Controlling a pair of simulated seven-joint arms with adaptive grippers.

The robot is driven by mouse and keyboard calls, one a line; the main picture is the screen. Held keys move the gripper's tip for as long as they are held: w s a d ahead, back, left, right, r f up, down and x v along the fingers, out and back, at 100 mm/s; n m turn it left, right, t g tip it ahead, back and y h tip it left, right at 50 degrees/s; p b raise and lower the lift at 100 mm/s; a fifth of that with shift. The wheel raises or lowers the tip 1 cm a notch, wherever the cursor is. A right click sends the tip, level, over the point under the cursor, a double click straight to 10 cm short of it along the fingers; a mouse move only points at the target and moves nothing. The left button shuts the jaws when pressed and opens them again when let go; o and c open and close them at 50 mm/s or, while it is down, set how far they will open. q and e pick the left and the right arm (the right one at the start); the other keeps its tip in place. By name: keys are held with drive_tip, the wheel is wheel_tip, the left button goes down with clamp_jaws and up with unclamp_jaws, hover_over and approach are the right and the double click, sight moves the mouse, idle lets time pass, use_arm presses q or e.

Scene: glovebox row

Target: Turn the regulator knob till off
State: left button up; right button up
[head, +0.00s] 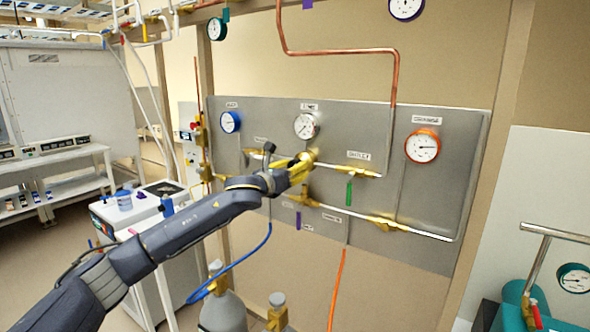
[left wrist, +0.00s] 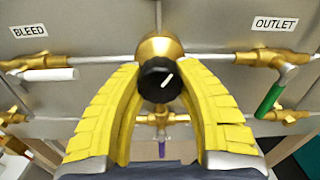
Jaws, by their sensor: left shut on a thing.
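The regulator knob (left wrist: 158,82) is black and round with a white pointer line, which slants toward the upper right in the left wrist view. It sits in front of a brass regulator body (left wrist: 160,47) on the pipe. My left gripper (head: 306,160) has yellow padded fingers and reaches the regulator on the grey panel in the head view. In the left wrist view its fingers (left wrist: 160,78) are shut on the knob, one on each side. In the head view the knob is hidden by the fingers. My right gripper is not in view.
The grey panel (head: 460,150) carries an orange-rimmed gauge (head: 422,146), a blue-rimmed gauge (head: 230,122) and a white-faced gauge (head: 306,125) above the regulator. A green valve handle (head: 349,192) is right of the gripper; a white one (left wrist: 50,75) is on the bleed side. Gas cylinders (head: 222,312) stand below.

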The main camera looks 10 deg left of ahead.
use_arm(q)
drive_tip(key=shift+n, duration=0.3)
